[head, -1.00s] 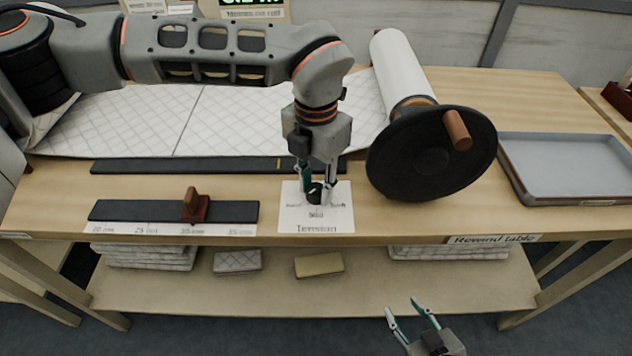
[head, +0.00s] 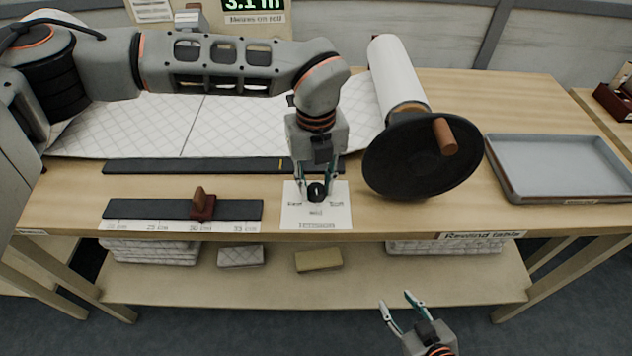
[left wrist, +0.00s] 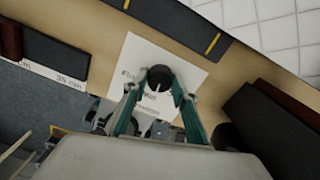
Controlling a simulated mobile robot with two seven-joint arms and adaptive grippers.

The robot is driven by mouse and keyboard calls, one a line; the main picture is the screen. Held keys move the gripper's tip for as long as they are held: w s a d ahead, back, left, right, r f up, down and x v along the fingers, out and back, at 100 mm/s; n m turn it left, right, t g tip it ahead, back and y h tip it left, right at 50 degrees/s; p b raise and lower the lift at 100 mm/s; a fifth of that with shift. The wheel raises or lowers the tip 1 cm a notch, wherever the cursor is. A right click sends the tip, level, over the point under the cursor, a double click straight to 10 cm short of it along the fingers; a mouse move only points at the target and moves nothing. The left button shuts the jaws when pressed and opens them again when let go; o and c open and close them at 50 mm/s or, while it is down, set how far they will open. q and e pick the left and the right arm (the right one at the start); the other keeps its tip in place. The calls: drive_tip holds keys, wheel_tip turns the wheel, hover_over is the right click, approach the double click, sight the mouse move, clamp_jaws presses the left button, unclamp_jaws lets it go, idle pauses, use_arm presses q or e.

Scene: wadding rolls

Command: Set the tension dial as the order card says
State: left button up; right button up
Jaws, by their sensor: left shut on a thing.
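The black tension dial (head: 317,191) sits on a white card marked "Tension" (head: 316,216) near the table's front edge. The card's markings are too small to read fully. My left gripper (head: 317,188) points down over the dial with its fingers closed on either side of it. In the left wrist view the dial (left wrist: 160,78) shows between the two teal fingertips, with a light pointer mark. My right gripper (head: 402,302) is open and empty, low in front of the table. I cannot make out an order card.
A white roll (head: 398,70) with a black crank wheel (head: 422,155) stands right of the dial. A grey tray (head: 556,166) lies further right. A ruler bar with a brown stop (head: 203,206) lies left. Quilted wadding (head: 235,125) covers the back.

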use_arm(q)
drive_tip(key=n, duration=0.3)
drive_tip(key=shift+n, duration=0.4)
drive_tip(key=n, duration=0.5)
drive_tip(key=shift+p, duration=0.35)
drive_tip(key=shift+n, duration=0.8)
drive_tip(key=shift+w, duration=0.1)
drive_tip(key=o, duration=1.1)
